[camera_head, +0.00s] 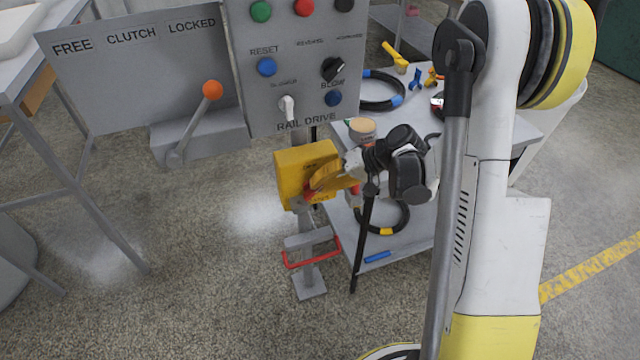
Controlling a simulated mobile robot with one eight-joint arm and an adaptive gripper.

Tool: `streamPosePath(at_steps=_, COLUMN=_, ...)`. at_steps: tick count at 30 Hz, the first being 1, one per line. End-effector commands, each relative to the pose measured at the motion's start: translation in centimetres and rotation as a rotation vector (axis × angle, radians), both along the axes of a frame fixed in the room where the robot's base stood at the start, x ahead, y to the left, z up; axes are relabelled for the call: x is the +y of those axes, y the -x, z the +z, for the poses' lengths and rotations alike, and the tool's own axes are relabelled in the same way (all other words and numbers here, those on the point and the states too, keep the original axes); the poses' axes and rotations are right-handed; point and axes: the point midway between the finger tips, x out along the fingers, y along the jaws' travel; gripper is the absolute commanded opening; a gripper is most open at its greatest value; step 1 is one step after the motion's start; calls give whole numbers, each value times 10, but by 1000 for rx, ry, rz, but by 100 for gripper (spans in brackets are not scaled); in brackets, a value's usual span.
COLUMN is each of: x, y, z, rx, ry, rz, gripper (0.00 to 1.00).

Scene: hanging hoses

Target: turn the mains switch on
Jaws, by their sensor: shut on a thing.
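The mains switch is a yellow box (300,165) on a grey post, below the control panel. A red handle (324,174) shows on its right-hand face. My gripper (345,178) reaches in from the right and is shut on this handle. The gripper and the wrist hide part of the handle, so its exact angle is hard to tell.
The grey control panel (297,118) with buttons and knobs stands above the switch. A lever with an orange knob (212,90) is at its left. A grey trolley (513,129) with hoses stands behind my wrist. A red-edged pedal (312,253) is low on the post.

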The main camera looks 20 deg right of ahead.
Motion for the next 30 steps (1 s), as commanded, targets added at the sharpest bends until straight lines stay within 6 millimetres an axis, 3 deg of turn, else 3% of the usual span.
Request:
streamPosePath(at_steps=5, x=0, y=0, z=0, rx=1, ry=1, rz=2, gripper=0)
streamPosePath(at_steps=6, x=0, y=0, z=0, rx=1, ry=1, rz=2, gripper=17)
streamPosePath(at_steps=8, x=0, y=0, z=0, rx=1, ry=1, rz=2, gripper=34)
streamPosePath(at_steps=20, x=-6, y=3, z=5, rx=1, ry=1, rz=-1, gripper=34)
streamPosePath(at_steps=30, x=-52, y=30, z=51, rx=0, ry=1, rz=-3, gripper=34)
